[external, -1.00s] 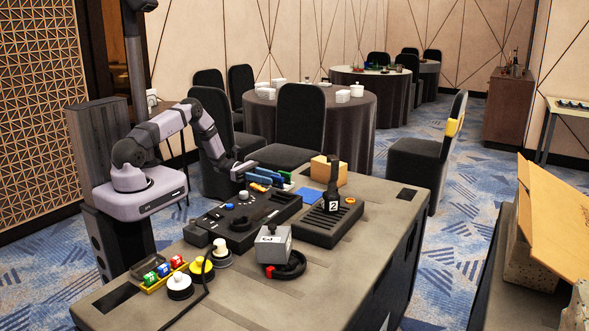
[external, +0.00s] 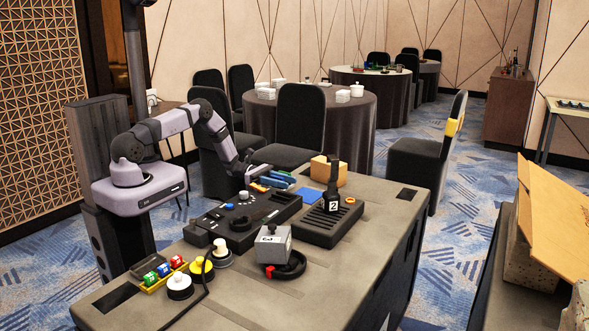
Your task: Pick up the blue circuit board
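Several flat blue pieces (external: 275,181) sit close together at the far left edge of the table. I cannot tell which of them is the blue circuit board. My gripper (external: 258,172) is low at the left side of the blue pieces, with the arm reaching in from the left. It is too small to tell if the fingers touch anything or how far apart they are.
An orange piece (external: 259,188) is beside the blue pieces. A black control panel (external: 243,220) and a slotted black unit (external: 325,222) with an upright handle stand nearer. A yellow box (external: 328,171) is behind. Round buttons (external: 200,268) fill the front left; the table's right side (external: 375,235) is clear.

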